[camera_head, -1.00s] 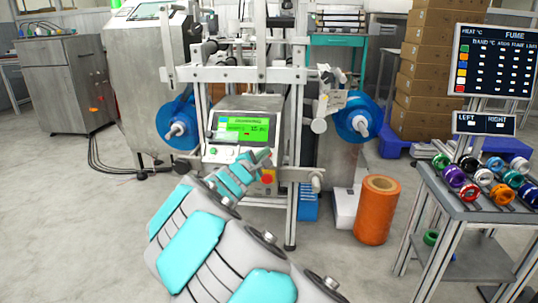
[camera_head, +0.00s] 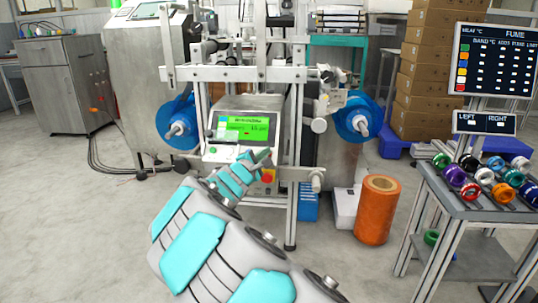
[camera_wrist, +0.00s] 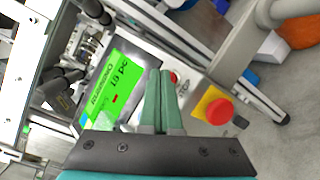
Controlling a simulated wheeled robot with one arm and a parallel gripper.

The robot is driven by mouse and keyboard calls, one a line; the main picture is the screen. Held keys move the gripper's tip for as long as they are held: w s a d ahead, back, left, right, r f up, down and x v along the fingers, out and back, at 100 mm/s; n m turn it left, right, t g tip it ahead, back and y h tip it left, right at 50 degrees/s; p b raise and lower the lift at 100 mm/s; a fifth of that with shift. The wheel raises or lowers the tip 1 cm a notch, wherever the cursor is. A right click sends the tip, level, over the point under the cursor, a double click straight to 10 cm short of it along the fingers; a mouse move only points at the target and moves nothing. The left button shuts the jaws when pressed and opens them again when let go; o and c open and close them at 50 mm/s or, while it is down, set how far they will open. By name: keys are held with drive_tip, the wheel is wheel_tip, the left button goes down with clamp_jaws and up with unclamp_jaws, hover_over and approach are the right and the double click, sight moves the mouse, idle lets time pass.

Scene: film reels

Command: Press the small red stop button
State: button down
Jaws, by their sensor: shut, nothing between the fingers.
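The small red stop button (camera_wrist: 174,77) shows in the wrist view on the grey control panel, just right of my fingertips and partly hidden by them. A "STOP" label lies beside it. My gripper (camera_wrist: 160,72) is shut and empty, with its green fingers together and reaching over the panel. I cannot tell whether the tips touch the panel. In the head view my gripper (camera_head: 264,157) is in front of the lower right of the control box (camera_head: 244,106), and the small button cannot be made out.
A larger red mushroom button (camera_wrist: 215,110) on a yellow base is right of my fingers. A green display (camera_wrist: 110,85) is to their left. Blue reels (camera_head: 355,118) flank the machine's frame. An orange roll (camera_head: 378,212) stands on the floor, near a cart of coloured spools (camera_head: 462,208).

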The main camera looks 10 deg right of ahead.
idle(0.4)
drive_tip(key=shift+s+a+r, duration=0.1)
drive_tip(key=shift+s+r, duration=0.2)
drive_tip(key=s+r, duration=0.2)
drive_tip(key=s+a+r+p, duration=0.1)
drive_tip(key=s+r, duration=0.1)
drive_tip(key=shift+a+r, duration=0.1)
drive_tip(key=shift+a, duration=0.05)
idle(0.6)
idle(0.4)
